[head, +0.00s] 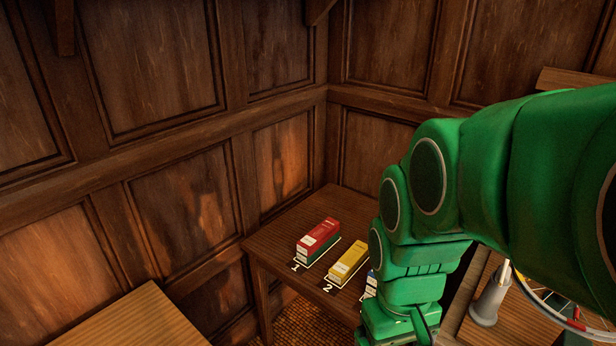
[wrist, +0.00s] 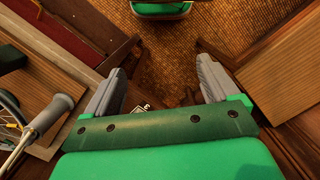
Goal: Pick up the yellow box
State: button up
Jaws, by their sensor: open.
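The yellow box (head: 347,261) lies on the small wooden table (head: 283,232) in the corner, at the mark "2". A red box (head: 319,237) lies to its left and farther back, at the mark "1". A blue box (head: 370,284) is mostly hidden behind my arm, to the right of the yellow one. In the wrist view my gripper (wrist: 163,88) is open, with two grey fingers wide apart and nothing between them. It points down over the floor. The yellow box does not show in the wrist view. In the head view my arm is right of the yellow box.
Another wooden surface (head: 125,322) is at the lower left, with a floor gap (head: 297,325) between it and the table. Wood-panelled walls close the corner behind. At the right, a grey stand (head: 489,298) and a wheel-like object (head: 556,300) are near my arm.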

jog(key=w+d+f+n, duration=0.1)
jog(key=w+n, duration=0.5)
jog(key=w, duration=0.9)
jog(key=n+t+h, duration=0.1)
jog(key=n+t, duration=0.2)
jog(key=n, duration=1.6)
send_over(350, 258)
jog(key=f, duration=2.5)
jog(key=shift+s, duration=0.4)
jog(key=shift+w+d+f+n, duration=0.1)
jog(key=shift+w+f+n, duration=0.05)
jog(key=shift+f+n, duration=0.3)
jog(key=shift+w+d+f, duration=0.1)
jog(key=shift+f, duration=1.1)
jog(key=shift+w+f, duration=0.15)
jog(key=shift+f, duration=2.4)
